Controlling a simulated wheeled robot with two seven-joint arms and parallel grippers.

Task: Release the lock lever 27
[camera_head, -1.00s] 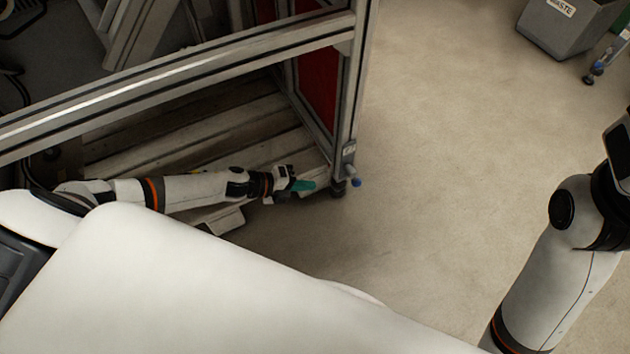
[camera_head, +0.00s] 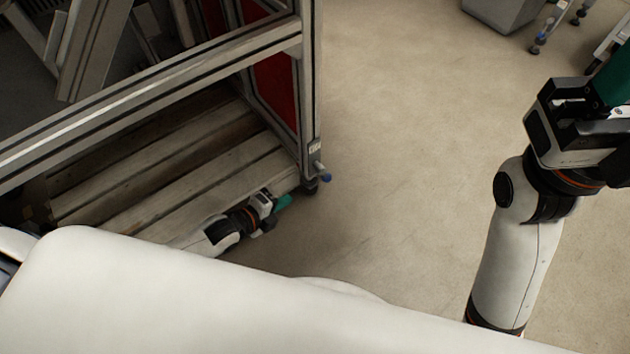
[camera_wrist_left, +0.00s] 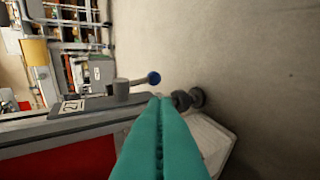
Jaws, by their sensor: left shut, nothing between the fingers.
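The lock lever (camera_head: 325,178) is a short arm with a blue ball end, low on the corner post of the metal frame. In the left wrist view the lever (camera_wrist_left: 138,80) sticks out from a grey round hub, beside a small number label (camera_wrist_left: 72,105) that is hard to read. My left gripper (camera_head: 288,200) has teal fingers pressed together with nothing between them. It is low by the post's foot, to the left of and below the lever in the head view. In the left wrist view its fingertips (camera_wrist_left: 160,99) are just below the blue ball; contact cannot be told. My right gripper (camera_head: 610,85) is partly cut off at the right edge.
The metal frame (camera_head: 150,90) has a red panel (camera_head: 275,88) and stands over wooden slats (camera_head: 170,170). A dark foot (camera_head: 309,187) supports the post. A grey bin (camera_head: 500,12) stands at the top right. The floor between is clear.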

